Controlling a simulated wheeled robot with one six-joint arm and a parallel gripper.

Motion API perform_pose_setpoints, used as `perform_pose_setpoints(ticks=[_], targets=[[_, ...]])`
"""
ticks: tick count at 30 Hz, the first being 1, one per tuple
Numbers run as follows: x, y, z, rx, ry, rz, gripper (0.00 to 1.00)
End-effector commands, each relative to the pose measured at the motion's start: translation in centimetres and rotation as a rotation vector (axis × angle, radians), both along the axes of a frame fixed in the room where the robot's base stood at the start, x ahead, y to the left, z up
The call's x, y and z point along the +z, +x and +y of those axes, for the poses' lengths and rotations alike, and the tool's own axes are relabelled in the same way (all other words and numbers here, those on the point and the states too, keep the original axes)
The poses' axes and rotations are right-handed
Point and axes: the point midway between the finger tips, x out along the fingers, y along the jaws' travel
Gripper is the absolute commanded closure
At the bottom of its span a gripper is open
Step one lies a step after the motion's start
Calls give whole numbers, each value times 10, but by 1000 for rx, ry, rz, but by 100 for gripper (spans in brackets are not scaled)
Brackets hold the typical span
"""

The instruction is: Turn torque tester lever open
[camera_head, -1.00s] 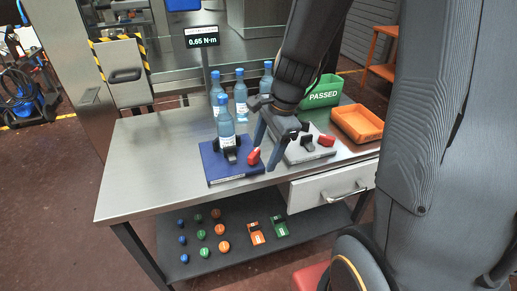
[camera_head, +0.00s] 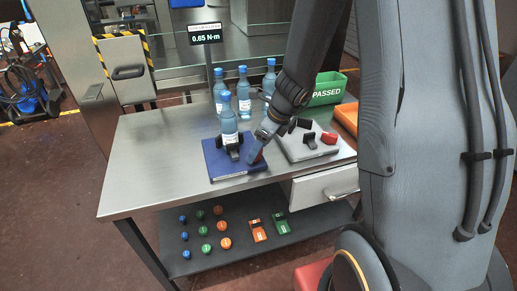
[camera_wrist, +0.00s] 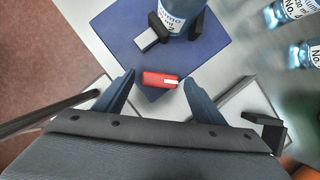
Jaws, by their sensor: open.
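The torque tester is a blue base (camera_head: 222,168) on the steel table, with a blue-capped bottle (camera_head: 228,122) upright between its black clamp jaws (camera_head: 232,148). Its red lever (camera_wrist: 160,80) lies between my open fingers in the wrist view, with a visible space on each side. My gripper (camera_head: 257,150) is at the right side of the blue base and partly hides the red lever in the head view. In the wrist view my gripper (camera_wrist: 158,84) points toward the clamp and bottle. A display (camera_head: 205,38) above reads 0.65 N·m.
Several bottles (camera_head: 243,88) stand behind the tester. A green PASSED bin (camera_head: 328,92) and orange tray (camera_head: 347,117) are at the right. The table's left side (camera_head: 150,160) is clear.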

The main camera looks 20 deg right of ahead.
Motion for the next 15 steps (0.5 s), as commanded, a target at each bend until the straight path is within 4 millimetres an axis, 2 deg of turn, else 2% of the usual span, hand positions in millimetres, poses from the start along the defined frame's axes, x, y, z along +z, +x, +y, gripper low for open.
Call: perform_pose_setpoints(ticks=[10, 15], targets=[[-4, 1, 1, 2, -1, -1, 37], [-4, 1, 1, 2, -1, -1, 65]])
